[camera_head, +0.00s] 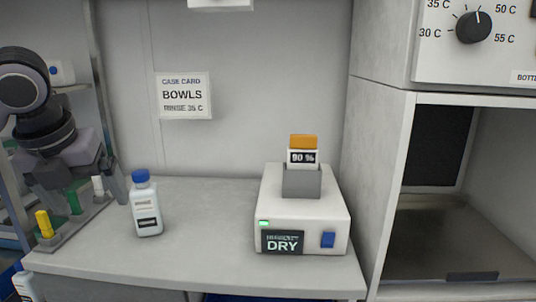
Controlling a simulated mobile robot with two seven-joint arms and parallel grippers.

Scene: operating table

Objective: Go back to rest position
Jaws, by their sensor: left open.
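My left gripper (92,197) is at the left edge of the view, pointing down over a rack with coloured pegs. Its fingers are apart, and I see nothing held between them. The fingers partly hide the rack behind them. My right gripper is not in view.
A white bottle with a blue cap (147,208) stands upright on the grey counter (205,230), right of my left gripper. A white box marked DRY (318,211) carries a grey holder with an orange-topped card (302,147). A cabinet with an open bay (398,180) bounds the right side.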

